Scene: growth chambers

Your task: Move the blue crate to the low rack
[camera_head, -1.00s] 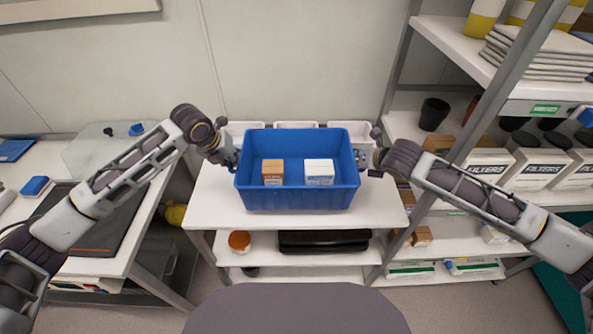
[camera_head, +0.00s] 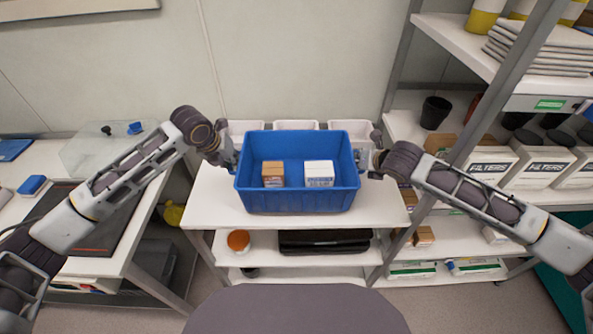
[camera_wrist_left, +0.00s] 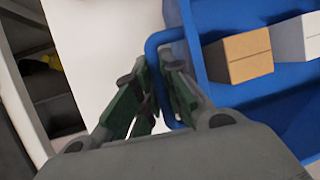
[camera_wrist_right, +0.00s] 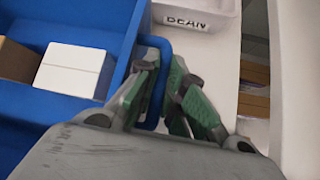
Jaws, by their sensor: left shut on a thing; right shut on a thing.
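The blue crate (camera_head: 297,200) is held level over the top of a white shelf unit in the head view. It holds a brown box (camera_head: 273,174) and a white box (camera_head: 319,174). My left gripper (camera_head: 233,160) is shut on the handle at the crate's left end; the handle loop shows between the fingers in the left wrist view (camera_wrist_left: 160,95). My right gripper (camera_head: 365,160) is shut on the handle at the right end, as the right wrist view (camera_wrist_right: 165,95) shows. I cannot tell whether the crate's bottom touches the shelf top.
Several white bins (camera_head: 296,125) stand along the wall behind the crate. The unit's lower shelf holds an orange-lidded jar (camera_head: 238,240) and a black case (camera_head: 325,242). A tall rack (camera_head: 440,135) with filter boxes stands close on the right. A white bench (camera_head: 120,225) is on the left.

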